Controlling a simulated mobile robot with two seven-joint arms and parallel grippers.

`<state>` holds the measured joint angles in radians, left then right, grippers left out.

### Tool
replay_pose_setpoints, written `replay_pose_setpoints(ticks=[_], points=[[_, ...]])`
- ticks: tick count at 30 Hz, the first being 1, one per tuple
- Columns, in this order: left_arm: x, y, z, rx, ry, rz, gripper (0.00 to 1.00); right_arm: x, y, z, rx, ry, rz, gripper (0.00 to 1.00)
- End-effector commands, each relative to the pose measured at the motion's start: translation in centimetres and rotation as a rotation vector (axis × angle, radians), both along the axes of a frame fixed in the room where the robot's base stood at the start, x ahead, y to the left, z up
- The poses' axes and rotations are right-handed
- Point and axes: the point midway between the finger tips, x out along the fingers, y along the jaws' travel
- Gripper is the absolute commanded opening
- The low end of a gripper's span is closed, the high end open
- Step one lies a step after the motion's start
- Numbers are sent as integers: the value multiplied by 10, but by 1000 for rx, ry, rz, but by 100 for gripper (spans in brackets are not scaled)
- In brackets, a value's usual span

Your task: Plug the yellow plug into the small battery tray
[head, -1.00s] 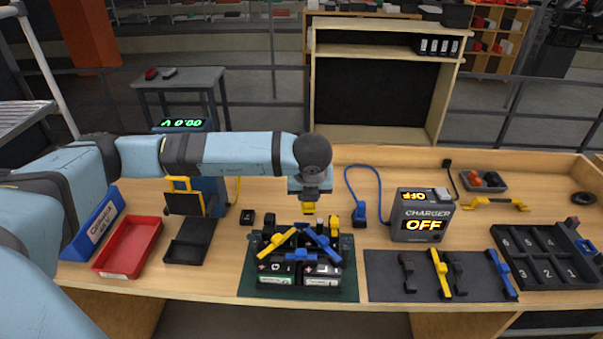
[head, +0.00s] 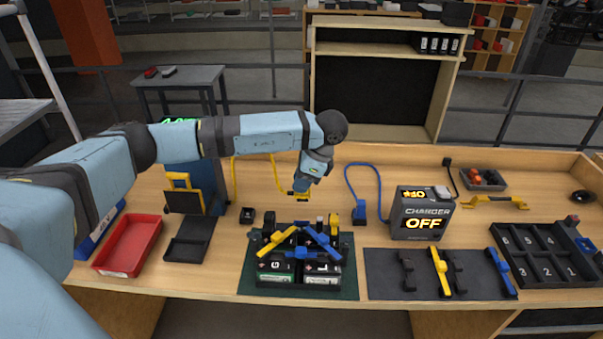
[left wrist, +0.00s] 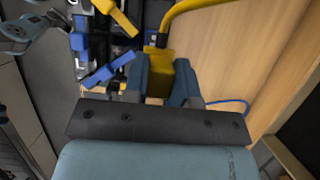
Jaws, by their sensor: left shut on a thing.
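My left gripper (head: 301,194) is shut on the yellow plug (head: 301,198), just behind the small battery tray. In the left wrist view the yellow plug (left wrist: 158,80) sits between the two blue-grey fingers (left wrist: 162,88), with its yellow cable (left wrist: 185,18) curving away. In the head view the cable (head: 256,155) runs left behind the gripper. The small black battery tray (head: 349,268) stands on a green mat and holds batteries with yellow and blue bars across them. The plug is above and behind it, apart from it as far as I can tell. My right gripper is not in view.
A charger (head: 423,215) reading OFF stands right of the tray, with a blue plug (head: 360,212) beside it. A dark mat (head: 382,272) with bars and a numbered rack (head: 540,255) lie further right. A red bin (head: 128,245) is at left.

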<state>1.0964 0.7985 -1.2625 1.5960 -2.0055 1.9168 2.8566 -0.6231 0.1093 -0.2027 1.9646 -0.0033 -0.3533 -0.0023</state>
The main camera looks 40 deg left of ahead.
Motion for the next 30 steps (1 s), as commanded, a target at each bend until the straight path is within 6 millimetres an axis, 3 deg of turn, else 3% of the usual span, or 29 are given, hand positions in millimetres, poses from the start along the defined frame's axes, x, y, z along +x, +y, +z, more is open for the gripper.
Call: replay_pose_setpoints(ticks=[11, 18, 30], points=[[0, 0, -48, 0, 2, -1, 2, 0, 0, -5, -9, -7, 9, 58], [0, 0, -78, 0, 1, -2, 2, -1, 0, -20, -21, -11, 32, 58], [0, 0, -97, 0, 1, -2, 2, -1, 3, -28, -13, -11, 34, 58]])
